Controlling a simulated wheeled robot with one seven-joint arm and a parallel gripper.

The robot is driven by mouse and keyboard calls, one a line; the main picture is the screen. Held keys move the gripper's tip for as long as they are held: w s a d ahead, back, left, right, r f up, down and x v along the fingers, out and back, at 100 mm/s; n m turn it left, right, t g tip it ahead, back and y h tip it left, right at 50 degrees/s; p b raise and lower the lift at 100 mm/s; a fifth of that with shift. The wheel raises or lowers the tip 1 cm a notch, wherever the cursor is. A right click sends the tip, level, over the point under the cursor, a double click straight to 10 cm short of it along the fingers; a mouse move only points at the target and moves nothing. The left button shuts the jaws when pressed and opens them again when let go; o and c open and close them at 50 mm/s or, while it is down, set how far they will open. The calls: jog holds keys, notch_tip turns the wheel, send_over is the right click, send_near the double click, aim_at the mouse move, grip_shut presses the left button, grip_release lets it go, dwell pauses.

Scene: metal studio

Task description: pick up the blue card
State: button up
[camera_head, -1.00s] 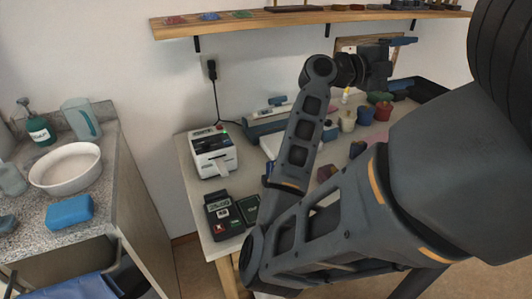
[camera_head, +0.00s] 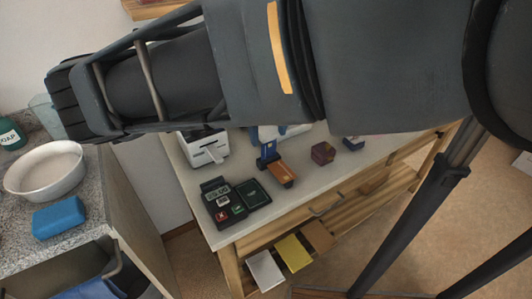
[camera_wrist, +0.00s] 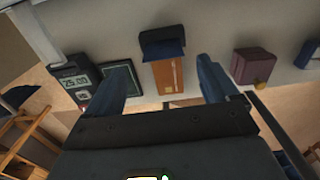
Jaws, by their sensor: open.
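No plainly blue card shows. An orange-brown card with a gold chip (camera_wrist: 168,76) sits with its far end at a dark blue block (camera_wrist: 162,43); I cannot tell if it is in or under it. The same card (camera_head: 281,174) is near the table's front edge in the head view, with a blue part beside it that may be the block or my finger. My gripper (camera_wrist: 160,72) is open and empty in the wrist view, its blue fingers on either side of the card and apart from it. My arm hides most of the gripper in the head view.
A card terminal (camera_head: 222,200) and a dark green pad (camera_head: 252,195) lie left of the card. A maroon box (camera_head: 322,152) stands to its right. A white printer (camera_head: 205,148) is behind. A side counter has a bowl (camera_head: 45,170) and blue sponge (camera_head: 58,217).

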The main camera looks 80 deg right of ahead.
aim_at(269, 149)
jog(key=f, duration=0.2)
jog(key=f+p, duration=0.1)
jog(key=f, duration=0.4)
jog(key=shift+d+f+p, duration=0.1)
jog(key=shift+d+p, duration=0.2)
jog(key=shift+c, duration=0.5)
jog(key=c, duration=1)
